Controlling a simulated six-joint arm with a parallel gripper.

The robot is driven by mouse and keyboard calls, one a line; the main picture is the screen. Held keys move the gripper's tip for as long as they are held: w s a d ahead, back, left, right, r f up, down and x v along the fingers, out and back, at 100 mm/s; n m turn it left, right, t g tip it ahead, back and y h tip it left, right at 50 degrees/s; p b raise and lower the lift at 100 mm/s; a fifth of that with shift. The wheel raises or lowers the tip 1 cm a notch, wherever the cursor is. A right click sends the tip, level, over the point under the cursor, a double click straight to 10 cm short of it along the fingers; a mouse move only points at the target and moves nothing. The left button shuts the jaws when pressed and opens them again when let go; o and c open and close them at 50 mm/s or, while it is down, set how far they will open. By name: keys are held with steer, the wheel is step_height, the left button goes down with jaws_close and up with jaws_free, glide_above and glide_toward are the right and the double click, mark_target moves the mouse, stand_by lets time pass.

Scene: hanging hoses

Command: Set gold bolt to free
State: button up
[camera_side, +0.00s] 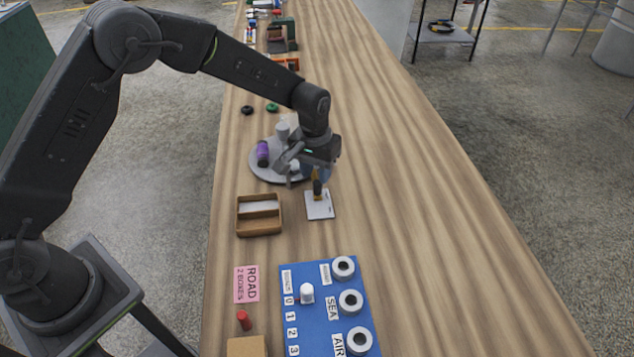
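A small gold and dark upright piece (317,186), apparently the gold bolt, stands at the back part of a white plate (321,208) with small dark marks on it. The marks are too small to read. My gripper (303,174) is low over the table, just behind and left of the gold piece, and partly overlaps it in the picture. Its fingers are small and dark, so I cannot tell whether they are open or touch the piece.
A grey round tray (258,168) with a purple cylinder (262,153) is behind my gripper. A divided wooden box (259,232) stands left of the plate. A blue board (318,325) with several white rings lies in front. The table's right side is clear.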

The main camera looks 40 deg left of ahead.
mark_target(317, 183)
steer(key=shift+d+f, duration=0.1)
steer(key=shift+f, duration=1.95)
steer(key=shift+c, duration=0.2)
jaws_close()
